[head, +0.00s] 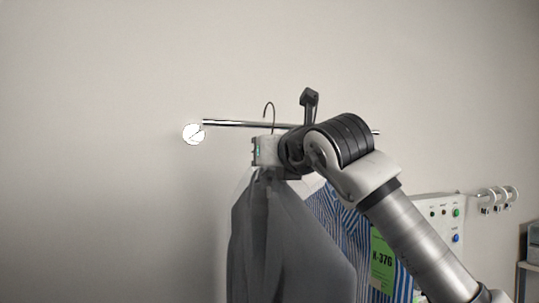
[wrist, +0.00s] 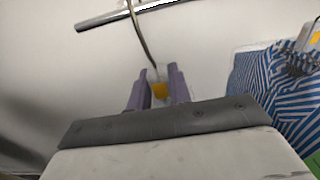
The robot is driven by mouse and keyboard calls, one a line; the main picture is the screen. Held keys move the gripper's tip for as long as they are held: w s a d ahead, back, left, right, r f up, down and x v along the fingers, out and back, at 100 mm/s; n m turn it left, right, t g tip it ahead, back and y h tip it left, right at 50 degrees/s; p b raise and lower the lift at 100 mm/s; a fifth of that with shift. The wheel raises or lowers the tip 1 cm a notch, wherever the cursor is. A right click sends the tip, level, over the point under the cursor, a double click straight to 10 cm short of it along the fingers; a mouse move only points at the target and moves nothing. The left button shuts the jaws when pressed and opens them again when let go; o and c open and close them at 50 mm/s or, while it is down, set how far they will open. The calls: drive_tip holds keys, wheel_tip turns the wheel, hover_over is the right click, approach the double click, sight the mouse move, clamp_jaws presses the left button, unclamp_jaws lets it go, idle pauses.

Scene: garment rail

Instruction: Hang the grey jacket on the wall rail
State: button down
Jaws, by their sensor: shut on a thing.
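The grey jacket (head: 285,245) hangs below my gripper (head: 262,160) in the head view. My gripper is shut on the neck of its hanger, and the hanger's thin hook (head: 268,108) stands up above the jaws. In the wrist view the two purple fingers (wrist: 158,88) close around the neck, by an orange part, and the hook (wrist: 138,35) rises from it. The wall rail (head: 235,124) runs across behind the hook; it also shows in the wrist view (wrist: 100,20). The hook's top is above the rail line in the head view; I cannot tell whether it touches the rail.
A blue-and-white striped shirt (head: 340,225) with a green tag (head: 382,262) hangs right of the jacket, partly behind my arm. A white round rail mount (head: 193,133) is at the rail's left end. A control box (head: 442,212) and wall hooks (head: 497,196) are at right.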

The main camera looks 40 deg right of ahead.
drive_tip(key=shift+w+d+r+p, duration=0.25)
drive_tip(key=shift+w+r, duration=0.1)
drive_tip(key=shift+w, duration=0.5)
drive_tip(key=shift+w+d+r+p, duration=0.1)
drive_tip(key=shift+w+r+p, duration=0.2)
drive_tip(key=shift+w, duration=0.6)
drive_tip(key=shift+w, duration=0.15)
drive_tip(key=shift+p+x, duration=0.5)
drive_tip(key=shift+x, duration=1.85)
drive_tip(key=shift+f+b, duration=1.35)
drive_tip(key=shift+b, duration=0.05)
